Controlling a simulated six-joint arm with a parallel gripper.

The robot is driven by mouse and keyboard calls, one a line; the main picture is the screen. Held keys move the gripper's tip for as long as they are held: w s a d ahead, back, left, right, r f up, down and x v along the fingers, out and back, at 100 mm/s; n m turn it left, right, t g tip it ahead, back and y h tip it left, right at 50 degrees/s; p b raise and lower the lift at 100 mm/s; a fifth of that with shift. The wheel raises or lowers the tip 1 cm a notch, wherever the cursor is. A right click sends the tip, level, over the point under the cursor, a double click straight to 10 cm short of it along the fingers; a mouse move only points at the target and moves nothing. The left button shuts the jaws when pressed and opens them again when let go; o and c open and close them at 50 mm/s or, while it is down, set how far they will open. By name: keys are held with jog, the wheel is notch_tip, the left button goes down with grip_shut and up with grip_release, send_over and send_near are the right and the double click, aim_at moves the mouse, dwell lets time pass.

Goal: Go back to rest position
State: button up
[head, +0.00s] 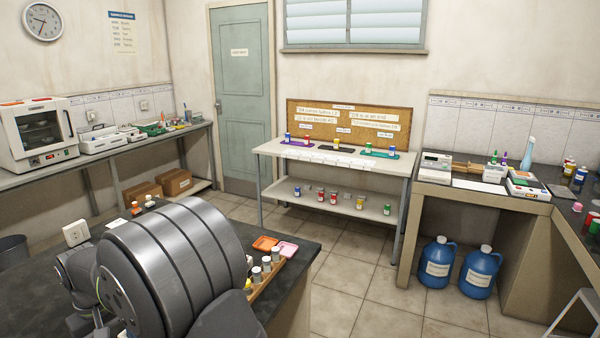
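In the head view my own arm, with large grey rounded links, fills the lower left front over a dark-topped bench (318,246). My gripper cannot be made out; the links or the picture edge hide it. A wooden rack (268,281) with several grey-capped vials stands on the bench just right of my arm. Part of the rack is hidden behind my arm.
A white table (270,148) with colour-capped bottles on mats stands at the back. Side counters hold an oven (35,135) at left and instruments at right. Blue jugs (437,262) stand on the floor. Tiled floor (345,275) lies open between the bench and the table.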

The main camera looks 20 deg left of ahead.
notch_tip(320, 180, up, 2)
jog(key=shift+r, duration=0.1)
notch_tip(320, 180, down, 7)
jog(key=shift+r, duration=0.15)
jog(key=shift+f+m, duration=0.2)
jog(key=shift+m, duration=0.1)
jog(key=m, duration=0.4)
jog(key=shift+m, duration=0.3)
jog(key=m, duration=0.4)
jog(key=shift+m, duration=0.3)
notch_tip(320, 180, up, 8)
jog(key=shift+r, duration=0.1)
jog(key=w+d+r+m+g+y, duration=0.1)
jog(key=w+d+r+m, duration=0.1)
jog(key=r, duration=0.4)
jog(key=w+d+r+m+y, duration=0.1)
jog(key=w+d+r+m, duration=0.1)
jog(key=d+r, duration=0.3)
jog(key=w+d+r+m+g+y, duration=0.1)
jog(key=w+d+r, duration=0.2)
jog(key=r, duration=0.6)
jog(key=shift+d+m+g+y, duration=0.15)
jog(key=shift+m+g+y, duration=0.15)
jog(key=shift+m+y, duration=0.1)
